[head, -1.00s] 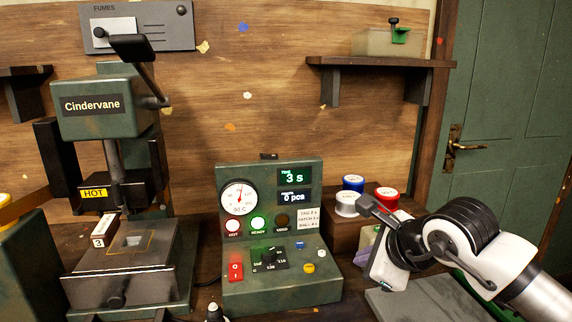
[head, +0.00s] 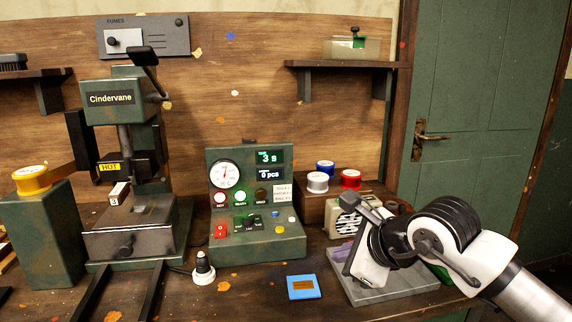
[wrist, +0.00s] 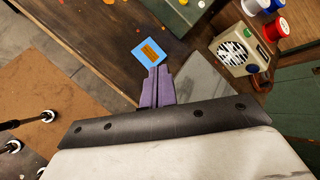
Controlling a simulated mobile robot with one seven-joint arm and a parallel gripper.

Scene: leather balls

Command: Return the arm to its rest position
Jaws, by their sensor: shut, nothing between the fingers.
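My arm (head: 455,240) reaches in from the lower right in the head view, bent, with its wrist over a grey slab at the right end of the bench. My gripper (wrist: 157,72) shows in the wrist view as two purple fingers closed together with nothing between them. Their tips point at a blue square with an orange patch (wrist: 148,51) on the bench, which also shows in the head view (head: 302,287). I cannot tell how high the fingers are above the bench. In the head view the fingers are mostly hidden by the wrist.
A green control box (head: 257,210) stands left of my arm. A cream radio-like box (head: 350,222) and blue, white and red spools (head: 351,179) stand close behind my wrist. A Cindervane press marked HOT (head: 112,100) stands at left. A green door (head: 470,100) is behind right.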

